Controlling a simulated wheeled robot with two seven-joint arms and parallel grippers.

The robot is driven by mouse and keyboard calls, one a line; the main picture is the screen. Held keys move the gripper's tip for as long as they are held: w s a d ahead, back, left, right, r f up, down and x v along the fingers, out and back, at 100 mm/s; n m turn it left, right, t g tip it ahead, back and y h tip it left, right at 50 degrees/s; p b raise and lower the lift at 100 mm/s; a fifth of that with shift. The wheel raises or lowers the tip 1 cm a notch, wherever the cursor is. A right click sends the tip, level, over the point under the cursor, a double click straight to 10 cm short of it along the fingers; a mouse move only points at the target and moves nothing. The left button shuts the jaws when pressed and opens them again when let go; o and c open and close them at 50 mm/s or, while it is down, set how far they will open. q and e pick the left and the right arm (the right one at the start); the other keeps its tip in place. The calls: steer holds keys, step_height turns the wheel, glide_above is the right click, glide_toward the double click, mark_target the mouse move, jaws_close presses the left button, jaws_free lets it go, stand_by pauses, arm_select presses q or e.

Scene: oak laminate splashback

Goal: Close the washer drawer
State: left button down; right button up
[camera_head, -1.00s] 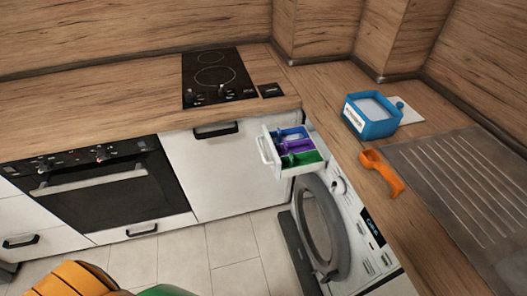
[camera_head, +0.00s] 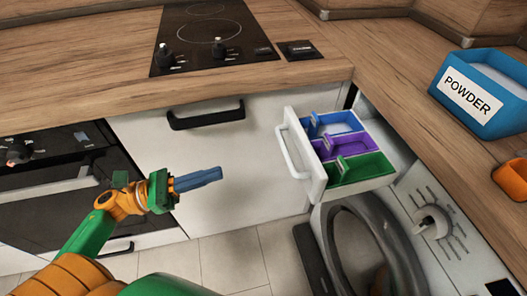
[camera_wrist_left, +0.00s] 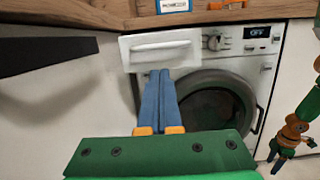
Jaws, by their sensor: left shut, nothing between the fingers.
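The washer drawer (camera_head: 308,165) sticks out from the washer (camera_head: 440,225), open, with blue, purple and green compartments showing in the head view. Its white front with a handle also shows in the left wrist view (camera_wrist_left: 160,48). My left gripper (camera_head: 218,174) is shut and empty, left of the drawer front and apart from it in the head view. In the left wrist view its blue fingers (camera_wrist_left: 160,73) point toward the drawer front. My right gripper (camera_wrist_left: 277,165) shows small at the right edge of the left wrist view; its jaw state is unclear.
The round washer door (camera_head: 365,240) lies below the drawer. A white cabinet with a black handle (camera_head: 205,118) stands behind my left gripper. The blue powder box (camera_head: 485,95) and an orange scoop (camera_head: 512,178) are on the worktop. A hob (camera_head: 210,35) is at the back.

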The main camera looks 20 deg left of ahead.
arm_select(q)
steer(key=p+x, duration=0.3)
steer(key=x, duration=0.9)
arm_select(e)
steer(key=r, duration=0.3)
steer(key=shift+s+d+r, duration=0.15)
steer(key=shift+d+r, duration=0.05)
steer(key=shift+r, duration=0.1)
arm_select(q)
steer(key=shift+w+d, duration=0.2)
